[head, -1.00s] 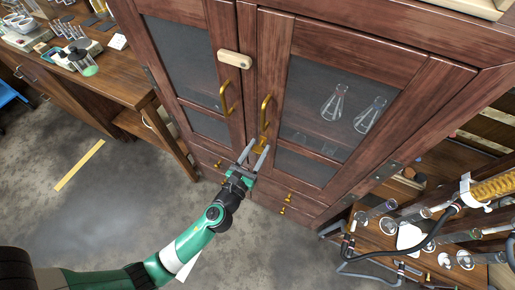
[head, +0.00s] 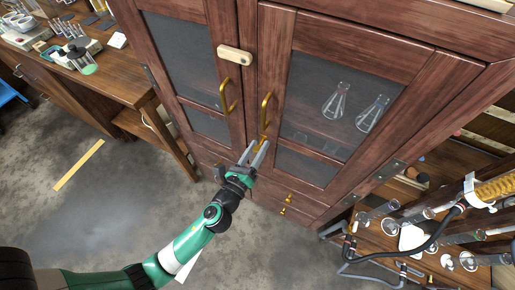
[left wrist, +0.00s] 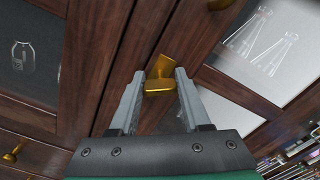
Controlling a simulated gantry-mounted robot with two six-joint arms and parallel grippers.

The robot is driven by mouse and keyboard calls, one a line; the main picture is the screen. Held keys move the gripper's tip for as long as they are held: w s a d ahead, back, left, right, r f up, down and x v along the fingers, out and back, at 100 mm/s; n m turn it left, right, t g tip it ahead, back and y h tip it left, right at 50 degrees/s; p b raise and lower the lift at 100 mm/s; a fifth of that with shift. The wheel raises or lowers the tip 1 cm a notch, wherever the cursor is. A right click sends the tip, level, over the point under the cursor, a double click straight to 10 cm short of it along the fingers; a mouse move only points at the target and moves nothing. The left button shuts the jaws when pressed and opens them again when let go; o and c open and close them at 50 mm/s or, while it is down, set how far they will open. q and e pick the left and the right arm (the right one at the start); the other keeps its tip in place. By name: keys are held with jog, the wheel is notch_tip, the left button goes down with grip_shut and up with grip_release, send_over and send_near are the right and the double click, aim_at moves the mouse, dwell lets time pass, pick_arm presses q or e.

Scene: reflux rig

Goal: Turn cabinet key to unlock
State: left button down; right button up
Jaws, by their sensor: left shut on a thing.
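The gold cabinet key (left wrist: 158,85) sits in the wooden cabinet door below the right-hand door handle. In the left wrist view its flat head lies between my finger tips and spans the gap between them. My left gripper (head: 256,148) is shut on this key, and the key (head: 264,138) shows only partly past the fingers in the head view. The dark red wooden cabinet (head: 312,28) has two glazed doors, and both are closed. My right gripper is not in view.
Gold handles (head: 265,109) stick out just above the key. Glass flasks (head: 336,101) stand behind the right pane. A bench (head: 125,85) is at left, and glassware and hoses (head: 430,245) are at lower right.

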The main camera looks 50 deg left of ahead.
pick_arm(q)
jog(key=n+b, duration=0.1)
jog(key=n, duration=0.4)
jog(key=shift+a+f+n+b, duration=0.1)
jog(key=shift+n+b, duration=0.2)
jog(key=n+b, duration=0.1)
jog(key=n, duration=0.4)
jog(key=shift+n+b, duration=0.3)
jog(key=shift+b, duration=0.1)
jog(key=shift+c, duration=1.8)
grip_release()
